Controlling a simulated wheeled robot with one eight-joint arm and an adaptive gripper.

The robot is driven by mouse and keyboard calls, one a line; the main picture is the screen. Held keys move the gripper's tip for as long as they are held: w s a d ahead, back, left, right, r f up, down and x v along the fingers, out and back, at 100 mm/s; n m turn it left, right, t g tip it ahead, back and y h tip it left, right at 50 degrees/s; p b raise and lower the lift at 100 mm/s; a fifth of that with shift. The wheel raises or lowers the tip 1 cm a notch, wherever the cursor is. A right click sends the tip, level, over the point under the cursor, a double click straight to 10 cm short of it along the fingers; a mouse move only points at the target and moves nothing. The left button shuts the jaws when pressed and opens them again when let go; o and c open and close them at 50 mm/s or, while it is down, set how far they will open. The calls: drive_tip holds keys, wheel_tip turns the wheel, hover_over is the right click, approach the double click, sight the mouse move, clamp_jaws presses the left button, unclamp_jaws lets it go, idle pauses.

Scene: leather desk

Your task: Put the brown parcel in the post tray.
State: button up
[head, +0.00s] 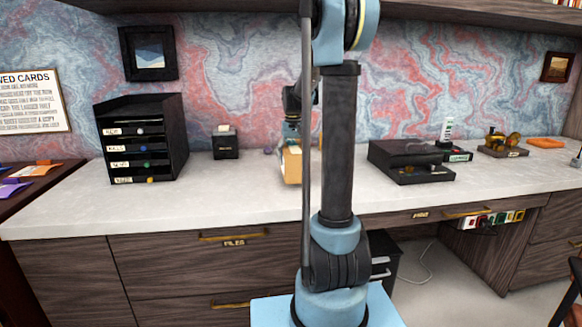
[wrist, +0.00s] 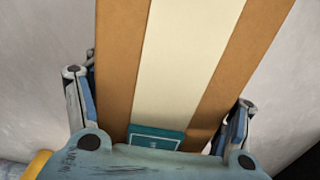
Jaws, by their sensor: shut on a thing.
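The brown parcel (head: 292,165) shows in the head view just left of my arm column, over the white desk top. In the wrist view the parcel (wrist: 118,60) is brown with a wide cream band and a small teal label at its near end. My gripper (wrist: 160,118) has a finger on each side of the parcel and is shut on it. In the head view my gripper (head: 291,140) is above the parcel, partly hidden by my arm. I cannot tell whether the parcel touches the desk. A low black tray-like box (head: 420,176) stands right of my arm; I cannot confirm it is the post tray.
A black drawer unit (head: 147,145) with labelled drawers stands at the left, beside a small black box (head: 225,144). A stamp-like holder (head: 455,154), a brass object (head: 503,143) and an orange item (head: 545,143) are at the right. Desk front is mostly clear.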

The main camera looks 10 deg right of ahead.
drive_tip(key=shift+f, duration=1.3)
drive_tip(key=o, duration=1.4)
drive_tip(key=shift+c, duration=0.2)
